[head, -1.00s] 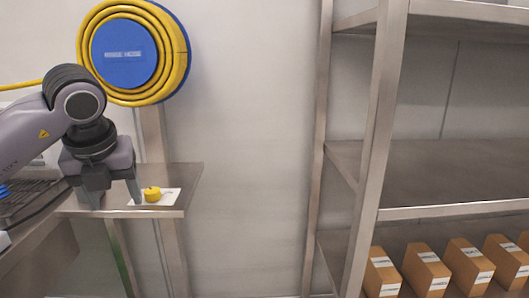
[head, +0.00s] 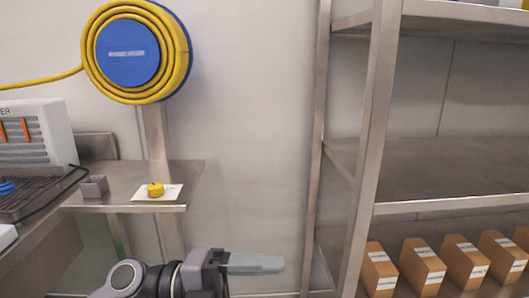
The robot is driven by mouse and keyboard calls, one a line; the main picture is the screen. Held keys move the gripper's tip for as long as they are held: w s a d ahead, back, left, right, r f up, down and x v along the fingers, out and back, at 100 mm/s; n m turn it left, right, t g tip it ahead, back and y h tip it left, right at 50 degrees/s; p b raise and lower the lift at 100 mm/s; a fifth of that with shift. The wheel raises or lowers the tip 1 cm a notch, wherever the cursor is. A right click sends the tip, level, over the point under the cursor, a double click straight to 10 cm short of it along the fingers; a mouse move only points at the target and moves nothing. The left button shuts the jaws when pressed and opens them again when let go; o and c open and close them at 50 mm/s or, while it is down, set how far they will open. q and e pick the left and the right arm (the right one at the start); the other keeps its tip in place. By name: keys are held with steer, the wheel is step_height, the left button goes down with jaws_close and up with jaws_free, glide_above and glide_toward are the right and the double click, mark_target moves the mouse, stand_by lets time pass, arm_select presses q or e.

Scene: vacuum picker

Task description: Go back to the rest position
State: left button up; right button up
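My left gripper (head: 255,264) is low in the head view, below the steel side table, with its fingers pointing right. It is clear of the table and of everything on it. The fingers are seen edge-on and overlap, so I cannot tell whether they are open or shut; nothing shows in them. The part of my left arm in view is low at the bottom edge. My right gripper is not in view.
A small yellow round piece (head: 155,189) sits on a white card on the steel table (head: 125,208). A small grey block (head: 94,186) stands left of it. A hose reel (head: 137,52) hangs above. A steel rack (head: 375,150) with several cardboard boxes stands at right.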

arm_select(q)
steer(key=w+a+f+n+t, duration=0.2)
steer(key=a+n+t, duration=0.1)
steer(key=n+t, duration=0.4)
steer(key=w+a+f+n+t, duration=0.1)
steer(key=w+a+n+t, duration=0.1)
steer(key=n+t, duration=0.55)
steer(key=s+a+f+n+t+y, duration=0.1)
steer(key=s+a+f+n+y, duration=0.1)
steer(key=a+f+n+y, duration=0.5)
steer(key=s+a+f+n+t+y, duration=0.15)
steer(key=a+f+n+y, duration=0.25)
steer(key=f+n+y, duration=0.6)
steer(key=s+a+f+g+h, duration=0.1)
steer(key=s+f+g, duration=0.2)
steer(key=s+f, duration=0.25)
steer(key=s+a+f+g, duration=0.2)
steer(key=s+f, duration=0.2)
steer(key=f, duration=0.2)
step_height(320, 180, up, 9)
steer(key=s+a+p, duration=0.1)
steer(key=p, duration=1.2)
steer(key=shift+s+a+n+g+y, duration=0.15)
steer(key=shift+s+n+g+y, duration=0.2)
steer(key=shift+n, duration=0.1)
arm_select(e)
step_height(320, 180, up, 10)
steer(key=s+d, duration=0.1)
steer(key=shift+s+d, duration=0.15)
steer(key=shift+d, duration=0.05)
